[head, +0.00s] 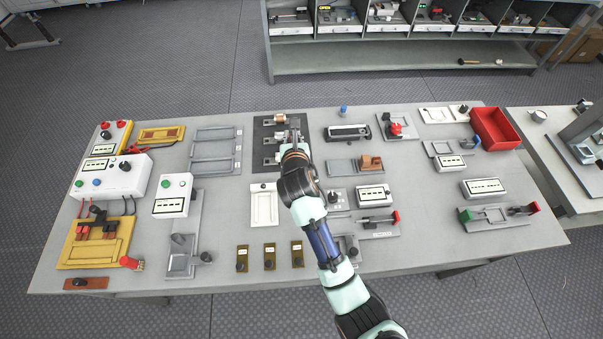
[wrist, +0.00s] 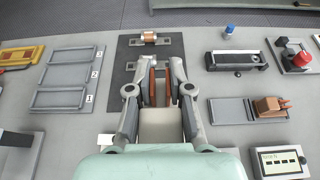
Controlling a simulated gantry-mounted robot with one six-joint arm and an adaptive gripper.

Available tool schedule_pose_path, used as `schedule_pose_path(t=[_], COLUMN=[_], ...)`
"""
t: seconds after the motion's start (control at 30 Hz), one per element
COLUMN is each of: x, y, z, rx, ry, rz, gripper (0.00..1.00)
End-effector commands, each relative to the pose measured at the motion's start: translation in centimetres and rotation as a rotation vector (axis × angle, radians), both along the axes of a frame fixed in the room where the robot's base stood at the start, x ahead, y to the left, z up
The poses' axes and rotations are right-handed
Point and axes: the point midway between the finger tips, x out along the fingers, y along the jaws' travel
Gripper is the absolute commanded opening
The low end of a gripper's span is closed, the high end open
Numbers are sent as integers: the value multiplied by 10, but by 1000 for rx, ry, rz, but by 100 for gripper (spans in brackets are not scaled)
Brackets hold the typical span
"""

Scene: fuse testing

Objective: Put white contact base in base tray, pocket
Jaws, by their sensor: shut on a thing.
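My gripper (wrist: 160,76) is over the dark mat (wrist: 132,70), fingers pointing down. It is shut on a piece that I take to be the white contact base; the fingers hide most of it, and two reddish-brown strips show between them. In the head view my gripper (head: 293,140) hides the right side of the mat. Another white base with a copper roll (wrist: 150,39) lies at the mat's far end. A grey tray (wrist: 70,78) with three pockets marked 1, 2 and 3 lies left of the mat. I cannot tell whether the piece touches the mat.
A white tray (head: 264,220) lies nearer on the table. A black fixture (wrist: 237,62) and a grey plate with a brown block (wrist: 268,107) stand right of the mat. Meters and a red bin (head: 497,128) fill the right side. A narrow table strip separates mat and grey tray.

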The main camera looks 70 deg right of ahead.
Motion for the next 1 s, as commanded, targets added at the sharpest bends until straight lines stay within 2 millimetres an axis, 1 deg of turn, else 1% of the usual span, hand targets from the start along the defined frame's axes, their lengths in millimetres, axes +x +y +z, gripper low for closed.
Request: schedule_pose_path(t=[0.07,0.17,0.2,0.4,0.5,0.6,0.77,0.87,1.0], x=[0,0,0,0,0,1,0,0,0], y=[0,0,0,0,0,0,-1,0,0], z=[-17,-48,-62,-125,-146,-156,-157,-171,-198], rx=[3,3,5,3,2,1,0,1,1], ry=[3,5,5,3,3,0,0,2,2], rz=[-1,-1,-1,-1,-1,-2,-2,-2,-2], gripper=[0,0,0,0,0,0,0,0,0])
